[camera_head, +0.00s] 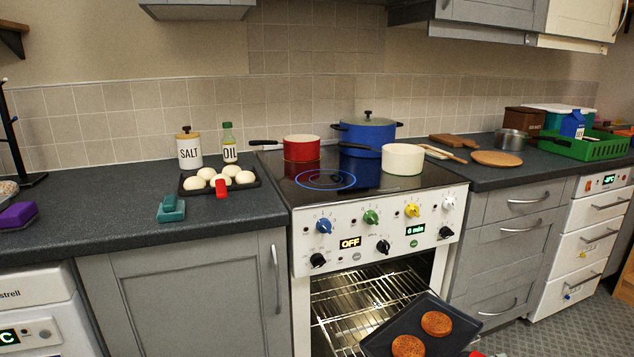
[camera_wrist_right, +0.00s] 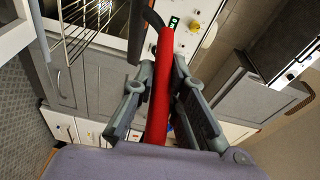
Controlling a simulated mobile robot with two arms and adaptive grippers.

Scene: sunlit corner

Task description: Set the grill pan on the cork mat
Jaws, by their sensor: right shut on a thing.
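The grill pan (camera_head: 389,343) is a dark square pan with a red handle, carrying two brown round patties (camera_head: 436,323). It is held in front of the open oven, looks tilted, and is cut off by the bottom edge of the head view. In the right wrist view my right gripper (camera_wrist_right: 160,82) is shut on the pan's red handle (camera_wrist_right: 160,70). The round tan cork mat (camera_head: 497,158) lies bare on the counter right of the stove, well apart from the pan. My left gripper is in neither view.
The open oven (camera_head: 350,302) shows wire racks. Red, blue and cream pots crowd the hob. A wooden board (camera_head: 455,141), a grey pot (camera_head: 510,139) and a green crate (camera_head: 585,147) stand around the mat. A tray of pale buns (camera_head: 190,191) sits left of the stove.

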